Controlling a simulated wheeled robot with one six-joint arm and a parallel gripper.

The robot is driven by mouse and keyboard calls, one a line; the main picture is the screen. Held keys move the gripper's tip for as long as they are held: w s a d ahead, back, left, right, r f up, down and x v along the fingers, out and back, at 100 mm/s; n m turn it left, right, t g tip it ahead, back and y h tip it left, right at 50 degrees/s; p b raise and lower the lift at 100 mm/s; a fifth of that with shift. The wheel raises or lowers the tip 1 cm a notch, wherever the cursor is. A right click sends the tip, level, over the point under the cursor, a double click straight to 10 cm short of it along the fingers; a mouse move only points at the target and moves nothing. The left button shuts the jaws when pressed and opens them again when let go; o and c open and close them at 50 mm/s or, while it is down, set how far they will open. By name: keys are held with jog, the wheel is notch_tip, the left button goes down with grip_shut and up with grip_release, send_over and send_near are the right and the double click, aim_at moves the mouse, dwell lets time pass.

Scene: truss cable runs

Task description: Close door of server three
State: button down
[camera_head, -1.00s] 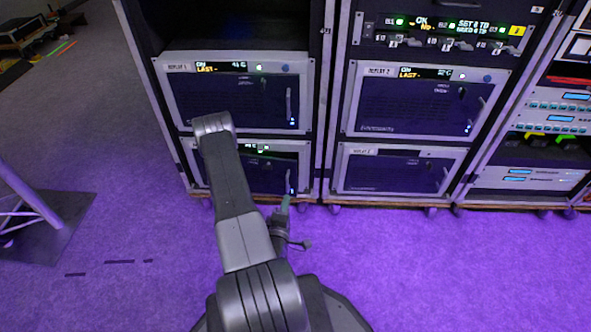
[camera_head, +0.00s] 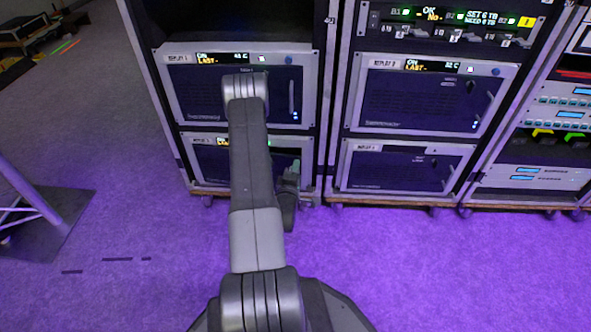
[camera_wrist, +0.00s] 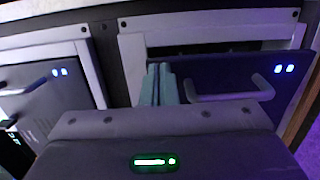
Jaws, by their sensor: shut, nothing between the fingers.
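The lower-left server (camera_head: 207,163) sits at the bottom of the left rack in the head view. My arm hides much of its front, and I cannot read its label. Its dark door (camera_wrist: 222,72) fills the right of the wrist view, with a bar handle (camera_wrist: 235,96) and two blue lights. A dark gap shows between the door's edge and the pale frame (camera_wrist: 220,29), so the door looks slightly ajar. My gripper (camera_head: 294,166) is shut and empty in front of the door's handle side. Its teal fingers (camera_wrist: 159,84) are beside the handle; contact is unclear.
Another server (camera_head: 195,92) with a shut-looking door is directly above; its handle side also shows in the wrist view (camera_wrist: 48,98). The right rack holds two similar servers (camera_head: 420,100) (camera_head: 400,168). Purple carpet (camera_head: 430,270) is clear in front. A truss stand (camera_head: 40,215) is at left.

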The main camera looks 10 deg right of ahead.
jog(key=b+x, duration=0.1)
jog(key=x, duration=0.2)
jog(key=shift+s, duration=0.1)
dwell(0.3)
jog(key=shift+s, duration=0.1)
